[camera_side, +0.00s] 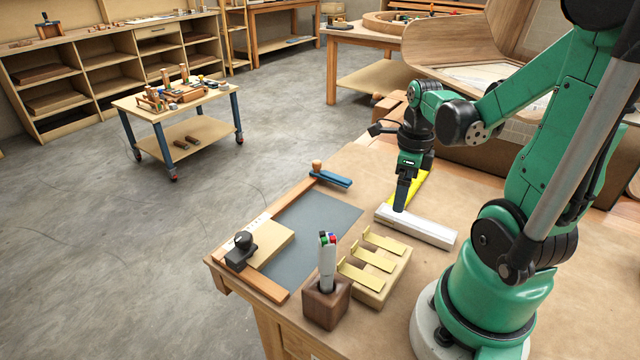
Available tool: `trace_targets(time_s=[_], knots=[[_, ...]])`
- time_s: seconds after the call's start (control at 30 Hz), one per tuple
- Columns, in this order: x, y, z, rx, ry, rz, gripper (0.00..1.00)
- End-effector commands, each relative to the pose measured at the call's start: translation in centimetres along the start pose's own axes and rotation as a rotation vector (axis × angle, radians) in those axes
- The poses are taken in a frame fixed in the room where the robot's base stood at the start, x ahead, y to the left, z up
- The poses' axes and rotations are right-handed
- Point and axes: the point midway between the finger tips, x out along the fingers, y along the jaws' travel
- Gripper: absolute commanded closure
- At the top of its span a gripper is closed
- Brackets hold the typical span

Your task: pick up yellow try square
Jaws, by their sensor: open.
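A bright yellow flat piece (421,186), which looks like the yellow try square, lies on the bench behind and to the right of my gripper. The gripper hides part of it, so its full shape does not show. My gripper (401,203) points straight down, with its fingers in front of the yellow piece and over the left part of a pale bar (428,231). It is open, and nothing shows held in it. I cannot tell from this view whether the fingertips touch the bar or the yellow piece.
A wooden block (373,287) with brass-coloured angle pieces (366,260) stands nearer the front. Beside it is a dark wooden holder (326,304) with markers. Bare bench lies right of the pale bar.

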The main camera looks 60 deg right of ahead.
Motion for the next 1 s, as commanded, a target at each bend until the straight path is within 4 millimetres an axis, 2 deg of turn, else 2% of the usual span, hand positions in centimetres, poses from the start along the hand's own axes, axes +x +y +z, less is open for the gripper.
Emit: trace_targets(time_s=[0.1,0.2,0.7,1.0], knots=[[0.4,-0.3,-1.0,0.169,0.018,0.027,0.11],[0.7,-0.4,-1.2,0.216,0.023,0.034,0.11],[5.0,-0.3,-1.2,0.213,0.022,0.033,0.11],[6.0,-0.2,-1.3,0.212,0.022,0.032,0.11]])
